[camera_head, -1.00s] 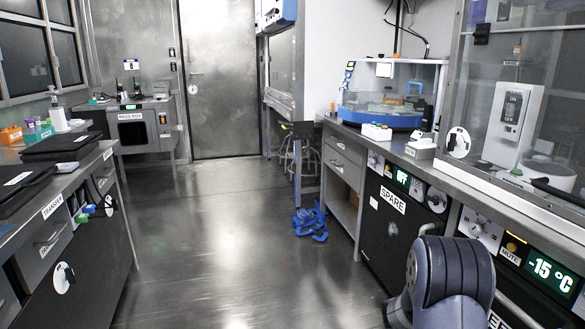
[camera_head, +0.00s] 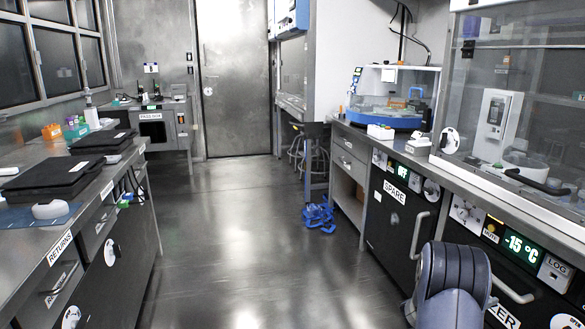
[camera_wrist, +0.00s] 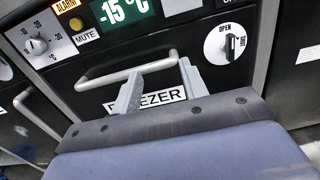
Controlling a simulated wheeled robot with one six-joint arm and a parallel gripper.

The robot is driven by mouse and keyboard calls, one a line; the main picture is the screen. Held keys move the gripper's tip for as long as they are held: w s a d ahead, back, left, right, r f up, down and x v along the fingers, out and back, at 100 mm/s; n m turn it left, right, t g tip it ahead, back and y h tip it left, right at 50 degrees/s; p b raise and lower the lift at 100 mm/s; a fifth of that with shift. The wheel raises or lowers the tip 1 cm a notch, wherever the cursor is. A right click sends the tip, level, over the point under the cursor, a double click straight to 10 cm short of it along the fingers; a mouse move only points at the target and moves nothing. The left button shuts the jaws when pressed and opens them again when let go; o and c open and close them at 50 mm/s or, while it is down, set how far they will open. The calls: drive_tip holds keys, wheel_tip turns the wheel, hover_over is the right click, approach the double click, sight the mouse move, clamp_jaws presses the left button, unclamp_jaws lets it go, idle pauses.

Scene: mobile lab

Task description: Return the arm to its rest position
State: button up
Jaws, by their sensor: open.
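In the head view, a rounded grey-blue link of my arm (camera_head: 452,285) stands at the lower right, in front of the right-hand cabinets. The gripper is hidden there.
The right bench has a SPARE cabinet (camera_head: 392,205) and a -15 °C display (camera_head: 525,248). A blue object (camera_head: 318,214) lies on the floor by the bench. The left bench carries black cases (camera_head: 50,180). The aisle floor (camera_head: 235,240) between is mostly clear.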

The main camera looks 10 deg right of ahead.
drive_tip(key=shift+w+d+f, duration=0.1)
drive_tip(key=shift+w+d, duration=0.05)
drive_tip(key=shift+d, duration=0.6)
drive_tip(key=shift+w+d+f, duration=0.1)
drive_tip(key=shift+w+d, duration=0.05)
drive_tip(key=shift+d, duration=0.55)
drive_tip(key=shift+a, duration=0.1)
